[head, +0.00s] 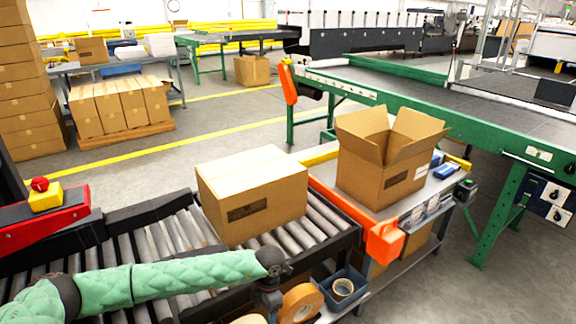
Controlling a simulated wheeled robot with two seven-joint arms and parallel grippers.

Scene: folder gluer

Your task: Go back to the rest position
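An arm in a green padded sleeve, seemingly my left one, comes in from the lower left. It reaches across in front of the roller conveyor (150,240). Its dark end, where my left gripper (268,298) seems to be, points down near the bottom edge. I cannot make out the fingers or whether they hold anything. My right gripper is not in view. A closed cardboard box (252,195) sits on the rollers, apart from the arm. An open cardboard box (388,158) with raised flaps stands on the side table (425,195).
Tape rolls (301,303) and a grey bin (343,288) lie close to the arm's end. A red bracket with a red button (40,184) is at left. A green-framed belt conveyor (400,105) runs behind. Open floor (150,165) lies beyond the rollers.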

